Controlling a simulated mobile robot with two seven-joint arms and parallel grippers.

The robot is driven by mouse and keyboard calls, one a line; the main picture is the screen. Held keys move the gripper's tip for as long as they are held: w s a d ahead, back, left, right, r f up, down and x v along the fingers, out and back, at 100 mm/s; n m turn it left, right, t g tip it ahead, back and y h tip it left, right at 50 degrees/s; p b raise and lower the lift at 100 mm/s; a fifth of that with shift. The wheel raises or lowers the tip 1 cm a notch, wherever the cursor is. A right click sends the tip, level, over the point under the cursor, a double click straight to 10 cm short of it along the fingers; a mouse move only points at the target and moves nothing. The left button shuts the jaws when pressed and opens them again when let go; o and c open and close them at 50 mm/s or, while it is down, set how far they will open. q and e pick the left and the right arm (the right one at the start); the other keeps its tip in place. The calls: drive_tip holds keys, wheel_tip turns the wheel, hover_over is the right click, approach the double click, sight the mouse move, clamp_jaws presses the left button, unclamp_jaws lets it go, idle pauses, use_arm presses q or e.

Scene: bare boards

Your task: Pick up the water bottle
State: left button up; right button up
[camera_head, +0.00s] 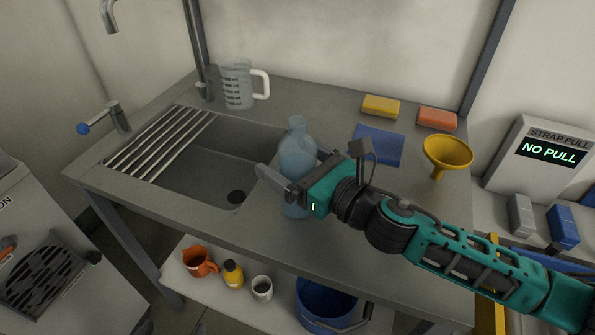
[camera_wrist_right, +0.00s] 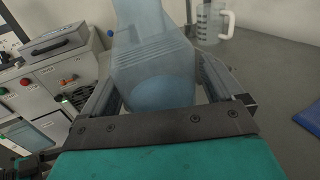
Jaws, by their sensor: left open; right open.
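In the right wrist view the bottle (camera_wrist_right: 153,65) fills the space between the open fingers of the right gripper (camera_wrist_right: 156,82). I cannot tell whether either finger touches it. The gripper hides part of its lower body in the head view. My left gripper is not in view.
A sink basin (camera_head: 210,178) with a drying rack (camera_head: 168,143) lies left of the bottle. A measuring jug (camera_head: 236,84) stands behind. A blue cloth (camera_head: 377,146), a yellow funnel (camera_head: 447,154) and two sponges (camera_head: 380,106) lie to the right.

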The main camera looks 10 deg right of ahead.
drive_tip(key=shift+a, duration=0.1)
drive_tip(key=c, duration=0.4)
drive_tip(key=shift+r, duration=0.1)
drive_tip(key=c, duration=0.9)
drive_tip(key=shift+r, duration=0.1)
